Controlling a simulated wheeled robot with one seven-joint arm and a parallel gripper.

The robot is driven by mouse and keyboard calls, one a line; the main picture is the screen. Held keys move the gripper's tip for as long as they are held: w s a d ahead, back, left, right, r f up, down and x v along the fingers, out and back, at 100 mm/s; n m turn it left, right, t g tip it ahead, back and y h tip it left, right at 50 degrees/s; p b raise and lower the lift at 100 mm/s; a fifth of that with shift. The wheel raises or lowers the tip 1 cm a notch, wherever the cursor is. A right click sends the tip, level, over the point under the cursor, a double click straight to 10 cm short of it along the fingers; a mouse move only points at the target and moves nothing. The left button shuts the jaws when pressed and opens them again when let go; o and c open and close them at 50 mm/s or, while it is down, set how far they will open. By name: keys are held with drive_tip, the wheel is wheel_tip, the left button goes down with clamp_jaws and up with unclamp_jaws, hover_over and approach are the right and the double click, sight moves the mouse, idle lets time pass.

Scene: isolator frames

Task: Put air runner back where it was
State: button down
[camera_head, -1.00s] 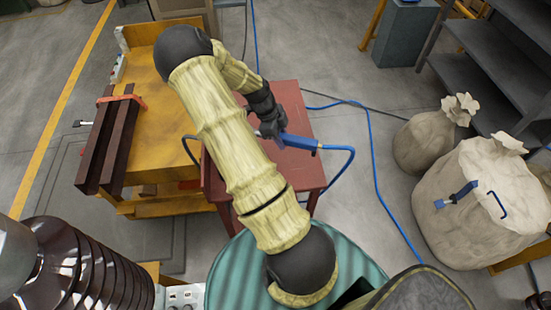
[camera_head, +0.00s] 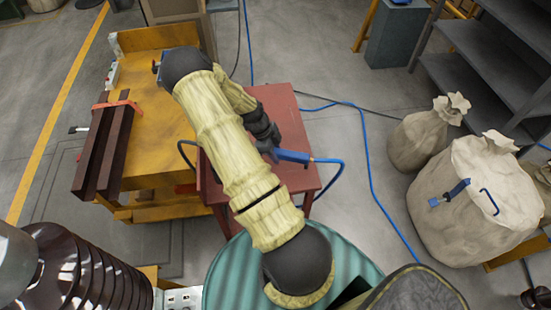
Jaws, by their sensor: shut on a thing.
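The air runner seems to be the blue tool (camera_head: 294,156) with a blue hose curving from its right end. My gripper (camera_head: 269,146) is shut on the tool's left end and holds it over the red table (camera_head: 296,184). The tool points left to right. My arm crosses the view from lower right to upper left and hides part of the red table. I cannot tell whether the tool touches the tabletop.
A yellow workbench (camera_head: 165,120) with dark steel beams (camera_head: 105,150) stands left of the red table. Sacks (camera_head: 470,200) stand at the right, one with a blue tool (camera_head: 455,190) on it. A blue hose (camera_head: 372,165) runs along the floor. Grey shelves (camera_head: 490,60) stand upper right.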

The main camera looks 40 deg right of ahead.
drive_tip(key=shift+d+f+p, duration=0.15)
drive_tip(key=shift+f+p, duration=0.35)
drive_tip(key=shift+f, duration=1.35)
drive_tip(key=shift+f, duration=0.2)
drive_tip(key=c, duration=1.1)
unclamp_jaws()
drive_tip(key=shift+r, duration=0.1)
drive_tip(key=b+v, duration=0.3)
drive_tip(key=v, duration=0.9)
drive_tip(key=shift+r, duration=0.1)
